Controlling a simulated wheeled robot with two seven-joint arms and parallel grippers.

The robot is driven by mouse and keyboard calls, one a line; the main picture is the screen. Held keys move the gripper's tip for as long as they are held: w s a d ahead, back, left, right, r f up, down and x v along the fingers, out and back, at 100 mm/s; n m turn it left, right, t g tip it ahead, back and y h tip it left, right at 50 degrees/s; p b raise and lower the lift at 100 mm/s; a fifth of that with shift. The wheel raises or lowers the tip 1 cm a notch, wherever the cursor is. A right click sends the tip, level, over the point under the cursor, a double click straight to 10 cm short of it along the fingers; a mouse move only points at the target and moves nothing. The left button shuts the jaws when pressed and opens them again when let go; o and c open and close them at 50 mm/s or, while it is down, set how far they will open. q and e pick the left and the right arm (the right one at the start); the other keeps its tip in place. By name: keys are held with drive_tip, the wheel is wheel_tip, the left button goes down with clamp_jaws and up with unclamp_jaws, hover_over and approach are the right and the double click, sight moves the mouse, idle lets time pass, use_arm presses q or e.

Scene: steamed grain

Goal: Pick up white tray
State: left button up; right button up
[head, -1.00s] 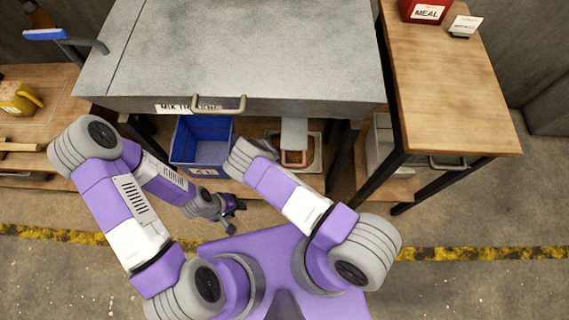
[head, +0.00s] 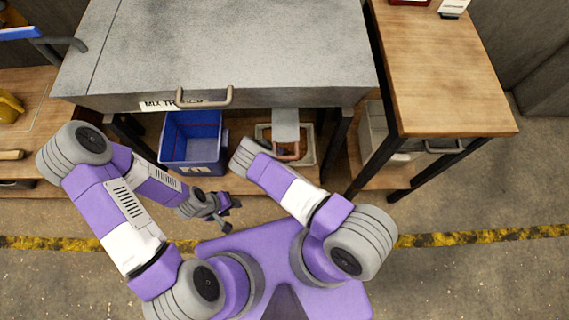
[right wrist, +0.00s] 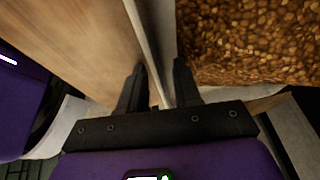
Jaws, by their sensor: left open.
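The white tray (head: 312,158) sits low, under the front of the grey mixing table in the head view. Brown grain (right wrist: 250,40) fills it in the right wrist view, where its pale wall (right wrist: 158,30) runs between the two dark fingers of my right gripper (right wrist: 160,75). One finger is on the grain side and one outside. I cannot tell whether they press on the wall. In the head view my right arm hides part of the tray, and the right gripper is not clearly seen. My left gripper (head: 232,213) is open and empty, below the blue bin.
The blue bin (head: 193,140) stands left of the tray. The grey table (head: 235,45) with its front handle overhangs both. A wooden table (head: 445,75) stands at right, with a pale container (head: 373,128) below it. Open floor lies in front.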

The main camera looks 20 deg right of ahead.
clamp_jaws()
idle(1.3)
